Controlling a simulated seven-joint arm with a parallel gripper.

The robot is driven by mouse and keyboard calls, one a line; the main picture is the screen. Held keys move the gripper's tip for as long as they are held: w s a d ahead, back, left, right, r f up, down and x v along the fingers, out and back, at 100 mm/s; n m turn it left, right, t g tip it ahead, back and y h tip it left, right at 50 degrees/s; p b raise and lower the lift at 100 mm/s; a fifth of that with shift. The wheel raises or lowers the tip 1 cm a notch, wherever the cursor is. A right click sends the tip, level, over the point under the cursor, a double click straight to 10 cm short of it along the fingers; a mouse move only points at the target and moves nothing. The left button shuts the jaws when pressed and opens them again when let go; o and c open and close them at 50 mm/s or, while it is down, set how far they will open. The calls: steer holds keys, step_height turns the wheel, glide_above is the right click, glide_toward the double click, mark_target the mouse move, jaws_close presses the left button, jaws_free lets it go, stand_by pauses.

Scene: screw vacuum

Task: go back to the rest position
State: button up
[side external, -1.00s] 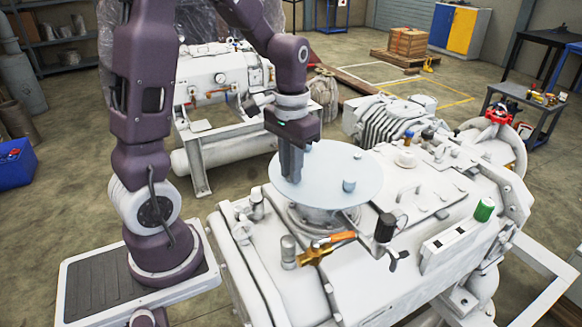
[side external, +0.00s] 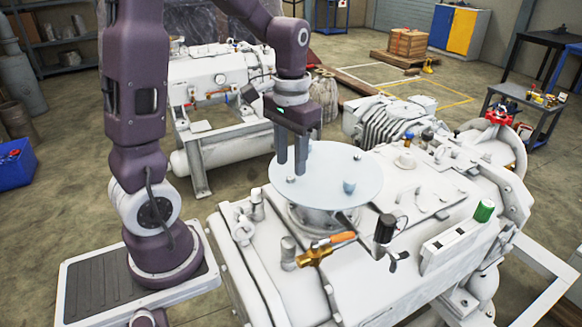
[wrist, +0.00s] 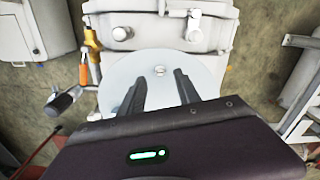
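A pale round disc (side external: 335,185) lies flat on a round flange on top of the white pump machine (side external: 425,205).
An orange-handled brass valve (side external: 328,248), a black-capped fitting (side external: 385,228) and a green cap (side external: 484,210) stand on the machine near the disc. A second white machine with a tank (side external: 215,150) stands behind my arm.

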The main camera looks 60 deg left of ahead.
step_height(320, 180, up, 4)
steer(key=shift+r, duration=0.15)
steer(key=shift+s+d+r, duration=0.15)
steer(key=shift+d+r, duration=0.05)
steer(key=shift+d, duration=0.05)
steer(key=s+d+r+m+t, duration=0.3)
steer(key=s+d+r+t, duration=0.1)
steer(key=s+d, duration=0.6)
steer(key=s+t, duration=0.1)
steer(key=s, duration=0.2)
steer(key=shift+d+r+t, duration=0.15)
steer(key=shift+d+t, duration=0.15)
steer(key=shift+d, duration=0.05)
